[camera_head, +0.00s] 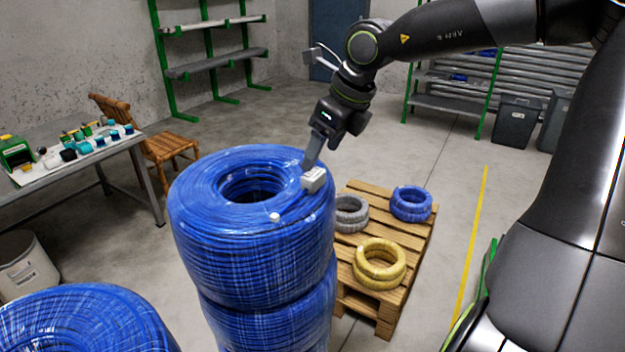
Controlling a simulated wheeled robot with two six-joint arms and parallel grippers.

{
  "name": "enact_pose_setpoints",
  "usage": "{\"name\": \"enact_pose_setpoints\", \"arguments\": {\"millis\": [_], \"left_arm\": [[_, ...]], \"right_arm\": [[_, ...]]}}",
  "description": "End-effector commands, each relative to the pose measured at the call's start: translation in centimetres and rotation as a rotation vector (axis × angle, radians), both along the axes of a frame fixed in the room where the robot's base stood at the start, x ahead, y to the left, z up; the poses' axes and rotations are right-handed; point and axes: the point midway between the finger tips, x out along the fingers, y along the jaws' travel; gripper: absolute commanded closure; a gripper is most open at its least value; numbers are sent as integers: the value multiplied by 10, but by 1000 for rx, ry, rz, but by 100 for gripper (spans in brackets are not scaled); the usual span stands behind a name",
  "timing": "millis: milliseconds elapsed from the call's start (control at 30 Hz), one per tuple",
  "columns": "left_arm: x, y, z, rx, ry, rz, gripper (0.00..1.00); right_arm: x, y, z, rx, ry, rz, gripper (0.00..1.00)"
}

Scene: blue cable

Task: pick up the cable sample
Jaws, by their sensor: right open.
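A large blue cable coil (205,215) stands on top of another blue coil in the middle of the view. On its upper face lie a white block (314,180) and a small white piece (275,217). They look like the two ends of the cable sample, but its blue length cannot be told from the coil. My right gripper (309,164) reaches down from the upper right. It is open, with its fingers right by the white block; whether they touch it cannot be told. My left gripper is not in view.
A wooden pallet (349,261) right of the stack holds a grey coil (351,213), a blue coil (411,204) and yellow coils (380,264). A table (60,187) with small bottles and a wooden chair (165,147) stand left. Another blue coil (80,320) is at lower left.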

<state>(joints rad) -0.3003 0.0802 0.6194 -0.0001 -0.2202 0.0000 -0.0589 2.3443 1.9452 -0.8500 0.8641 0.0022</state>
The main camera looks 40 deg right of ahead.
Motion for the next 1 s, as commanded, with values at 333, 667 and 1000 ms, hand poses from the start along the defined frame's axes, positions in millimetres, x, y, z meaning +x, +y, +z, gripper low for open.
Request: {"name": "enact_pose_setpoints", "arguments": {"millis": [333,667,1000], "left_arm": [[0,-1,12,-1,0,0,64],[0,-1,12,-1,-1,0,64],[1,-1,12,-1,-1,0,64]], "right_arm": [[8,3,-31,-2,7,0,29],[16,5,-49,0,2,0,29],[16,5,-49,0,0,0,45]]}}
